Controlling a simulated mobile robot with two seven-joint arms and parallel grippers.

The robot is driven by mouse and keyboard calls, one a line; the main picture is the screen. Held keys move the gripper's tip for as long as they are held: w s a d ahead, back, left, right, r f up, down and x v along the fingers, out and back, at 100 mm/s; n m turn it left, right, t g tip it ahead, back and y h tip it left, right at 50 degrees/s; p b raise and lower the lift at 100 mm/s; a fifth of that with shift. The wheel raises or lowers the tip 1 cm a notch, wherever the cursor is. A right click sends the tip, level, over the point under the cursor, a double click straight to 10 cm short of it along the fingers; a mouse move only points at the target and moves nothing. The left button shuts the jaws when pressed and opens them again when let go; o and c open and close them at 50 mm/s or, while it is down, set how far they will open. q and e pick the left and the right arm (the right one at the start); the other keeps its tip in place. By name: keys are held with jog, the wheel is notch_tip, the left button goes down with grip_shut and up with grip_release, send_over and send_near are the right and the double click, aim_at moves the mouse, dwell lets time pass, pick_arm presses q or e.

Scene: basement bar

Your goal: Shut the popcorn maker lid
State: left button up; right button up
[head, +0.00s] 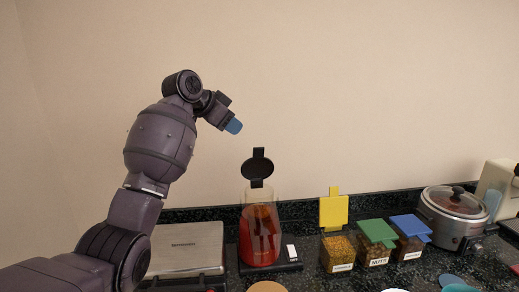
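The popcorn maker, as I take it, is the clear container with red inside (259,236) on a black base, at the back of the counter. Its round black lid (257,165) stands raised, tilted up above the container's top. My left gripper (233,126) is in the air above and a little left of the lid, with a visible gap in the picture. Its blue fingertip points down and right; I cannot make out two separate fingers. Nothing shows in its grasp. My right gripper is not in view.
A flat silver appliance (187,247) sits left of the popcorn maker. To the right are spice boxes with a raised yellow lid (334,211), a green lid (377,232) and a blue lid (410,226), then a slow cooker (452,213). The wall stands close behind; the air above is clear.

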aim_at(263, 148)
pick_arm(q)
jog(key=d+f+m+g, duration=0.1)
jog(key=d+f+m, duration=0.1)
jog(key=d, duration=0.1)
jog(key=w+d+f+m+h+p, duration=0.1)
jog(key=d+f+m, duration=0.1)
jog(key=f, duration=0.1)
jog(key=w+d+f+m+g+p, duration=0.1)
jog(key=d+f+m, duration=0.1)
jog(key=d+f, duration=0.1)
jog(key=shift+d+f+g+h, duration=0.2)
jog(key=shift+d+g+h, duration=0.1)
dwell(0.3)
jog(key=shift+s, duration=0.1)
jog(key=shift+c, duration=0.5)
grip_shut()
